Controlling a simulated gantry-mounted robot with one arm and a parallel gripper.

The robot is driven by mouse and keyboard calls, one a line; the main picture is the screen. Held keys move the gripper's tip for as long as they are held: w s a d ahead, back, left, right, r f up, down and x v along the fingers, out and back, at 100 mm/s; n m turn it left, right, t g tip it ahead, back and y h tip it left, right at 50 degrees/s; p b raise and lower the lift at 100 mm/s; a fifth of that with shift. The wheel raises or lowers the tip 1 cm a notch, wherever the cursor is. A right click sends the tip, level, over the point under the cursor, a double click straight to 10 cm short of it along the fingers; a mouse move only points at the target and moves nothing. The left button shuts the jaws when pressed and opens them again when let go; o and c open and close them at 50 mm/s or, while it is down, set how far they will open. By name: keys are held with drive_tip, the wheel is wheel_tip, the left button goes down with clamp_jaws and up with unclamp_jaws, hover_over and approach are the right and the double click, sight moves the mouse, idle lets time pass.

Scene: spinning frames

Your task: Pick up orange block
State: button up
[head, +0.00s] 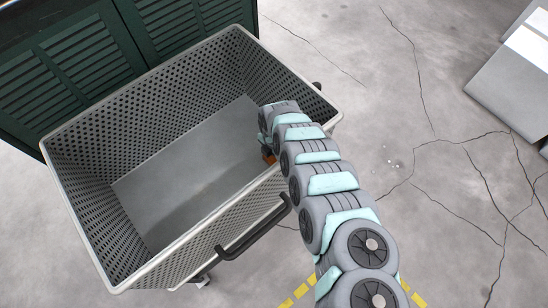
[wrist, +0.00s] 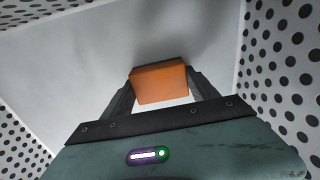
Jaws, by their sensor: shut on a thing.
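The orange block (wrist: 160,84) shows in the wrist view between the two dark fingers of my gripper (wrist: 163,92). The fingers are shut on it, one on each side. Behind it is the grey floor of the perforated cart (head: 165,205). In the head view my arm reaches over the cart's right wall, and only a small orange patch of the block (head: 269,157) shows beside the arm's end. The fingers are hidden there. I cannot tell whether the block touches the cart floor.
The cart's perforated walls (wrist: 284,60) rise close on both sides of my gripper. A black handle (head: 254,232) is on the cart's near side. Dark green louvred cabinets (head: 75,60) stand behind it. The rest of the cart's floor looks empty. Cracked concrete lies to the right.

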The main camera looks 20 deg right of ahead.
wheel_tip(320, 180, up, 20)
drive_tip(key=p, duration=0.9)
